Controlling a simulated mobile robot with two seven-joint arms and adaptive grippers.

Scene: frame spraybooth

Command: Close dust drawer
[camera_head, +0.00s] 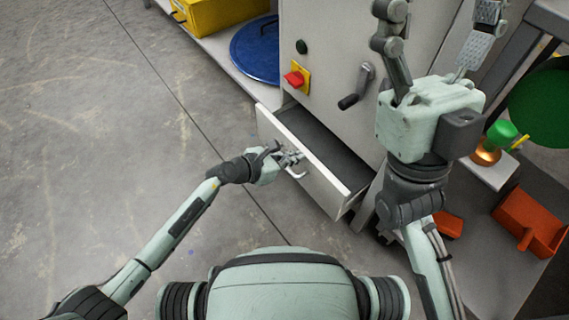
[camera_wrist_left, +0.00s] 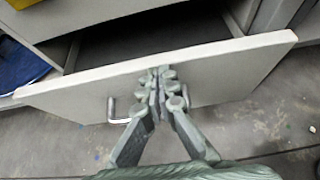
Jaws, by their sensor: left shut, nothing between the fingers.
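The dust drawer (camera_head: 326,186) stands pulled out from the lower part of the grey cabinet, its dark inside showing. It has a pale front panel, also in the left wrist view (camera_wrist_left: 225,70), with a metal bar handle (camera_wrist_left: 118,113). My left gripper (camera_head: 291,158) is shut and empty, its fingertips at the front panel beside the handle. In the left wrist view the closed fingers overlap the panel just right of the visible handle part; I cannot tell whether they touch. My right gripper (camera_head: 435,42) is raised before the cabinet with its fingers spread apart, empty.
The cabinet (camera_head: 334,45) carries a red knob on a yellow plate (camera_head: 297,77) and a crank handle (camera_head: 357,86). A blue round lid (camera_head: 256,52) and yellow bin (camera_head: 215,14) lie left on a shelf. Orange bins (camera_head: 530,220) stand right. The floor at left is clear.

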